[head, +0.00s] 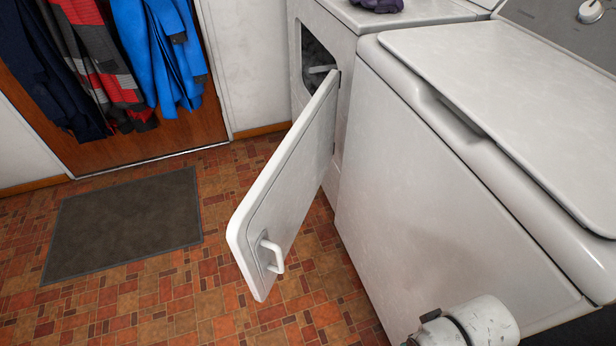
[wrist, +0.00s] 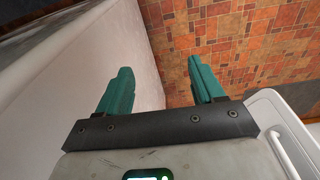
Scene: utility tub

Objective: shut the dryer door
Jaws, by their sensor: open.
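The dryer (head: 323,22) is white and stands against the back wall. Its door (head: 290,180) stands wide open, swung out toward the front, with a white bar handle (head: 272,256) near its free end. The dryer opening (head: 317,58) shows dark inside. In the wrist view, a corner of the door (wrist: 268,103) with its handle (wrist: 292,150) shows at the lower right. My gripper (wrist: 160,85) has two teal fingers, spread apart with nothing between them. It is beside the door, not touching it. In the head view only part of my arm shows, at the bottom right.
A white top-loading washer (head: 440,190) stands right of the dryer, close to the open door. A grey mat (head: 125,222) lies on the tiled floor at left. Clothes (head: 110,60) hang on a brown door behind. A purple item (head: 378,5) lies on the dryer top.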

